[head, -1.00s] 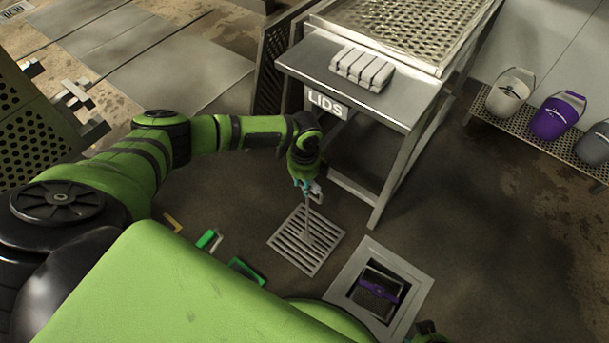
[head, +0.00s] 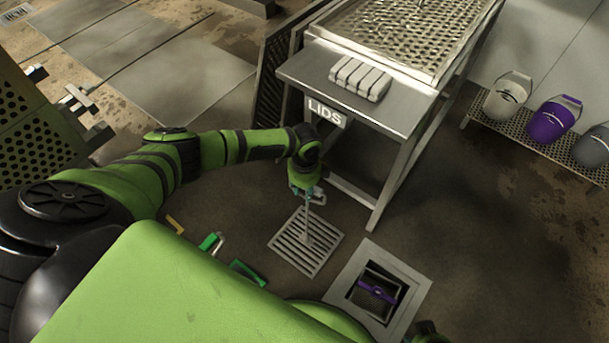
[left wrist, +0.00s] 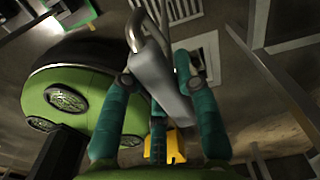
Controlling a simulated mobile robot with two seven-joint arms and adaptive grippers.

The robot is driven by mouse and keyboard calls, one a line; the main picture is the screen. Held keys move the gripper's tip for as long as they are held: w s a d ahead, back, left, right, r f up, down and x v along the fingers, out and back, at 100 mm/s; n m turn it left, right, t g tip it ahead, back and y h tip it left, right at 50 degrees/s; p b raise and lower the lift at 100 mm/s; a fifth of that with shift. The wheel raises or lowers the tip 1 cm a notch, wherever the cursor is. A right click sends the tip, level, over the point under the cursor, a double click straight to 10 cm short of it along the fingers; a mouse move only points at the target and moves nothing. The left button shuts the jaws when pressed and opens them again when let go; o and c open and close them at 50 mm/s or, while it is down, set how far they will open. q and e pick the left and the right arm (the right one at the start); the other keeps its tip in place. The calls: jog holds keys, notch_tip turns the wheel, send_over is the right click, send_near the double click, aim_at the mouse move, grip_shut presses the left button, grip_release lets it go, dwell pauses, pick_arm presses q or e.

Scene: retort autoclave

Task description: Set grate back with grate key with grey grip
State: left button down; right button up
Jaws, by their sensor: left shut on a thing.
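My left gripper (head: 309,192) is shut on the grey grip (left wrist: 160,82) of the grate key, seen close between its teal fingers in the left wrist view. The key's thin shaft (head: 308,217) points down to the slotted metal grate (head: 290,251), which lies on the floor. I cannot tell whether the key tip is hooked in a slot. The square opening with its pale frame (head: 346,286) is uncovered, right of and nearer than the grate. A purple-handled basket-like thing (head: 378,291) is inside it.
A steel table (head: 345,108) marked LIDS stands just behind the grate, its legs close to my left arm. Green-handled (head: 208,242) and yellow (head: 175,224) items lie on the floor to the left. Buckets (head: 555,118) stand on a rack at right. The floor right of the opening is clear.

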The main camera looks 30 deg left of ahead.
dwell(0.3)
pick_arm(q)
jog(key=shift+d+r+n+p, duration=0.1)
jog(key=shift+r+n+p, duration=0.1)
jog(key=shift+n+p, duration=0.9)
jog(key=shift+s+n, duration=0.1)
jog(key=shift+n, duration=0.5)
jog(key=shift+f+n, duration=0.2)
jog(key=shift+n, duration=0.2)
jog(key=shift+d+r+n+p, duration=0.15)
jog(key=shift+r+n+p, duration=0.05)
jog(key=shift+n+p, duration=0.8)
jog(key=shift+n, duration=0.6)
jog(key=shift+f+n, duration=0.2)
jog(key=shift+n, duration=0.2)
